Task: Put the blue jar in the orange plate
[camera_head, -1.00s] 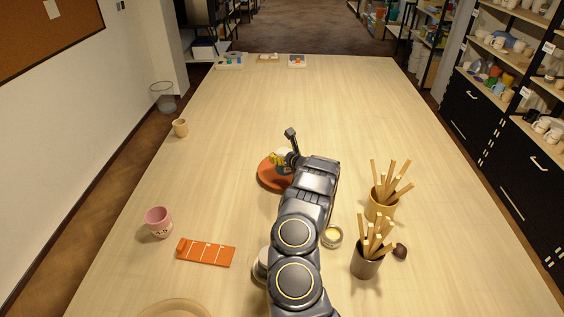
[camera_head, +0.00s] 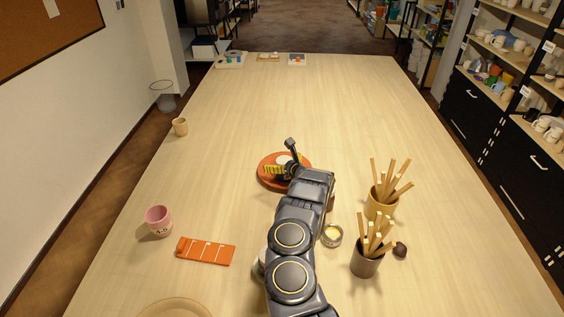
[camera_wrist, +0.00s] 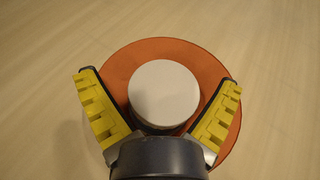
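The orange plate (camera_head: 265,178) lies on the table ahead of my arm and fills the middle of the wrist view (camera_wrist: 152,50). A round jar with a pale, whitish top (camera_wrist: 164,92) stands upright within the plate's rim. In the head view its pale top (camera_head: 283,160) shows just past my fingers; its side is mostly hidden, so I cannot make out any blue. My gripper (camera_wrist: 160,84) is open, its yellow-padded fingers spread wide to the left and right of the jar, tips apart from it. The gripper also shows over the plate in the head view (camera_head: 277,170).
A pink cup (camera_head: 158,221) and an orange tile strip (camera_head: 205,251) lie left.

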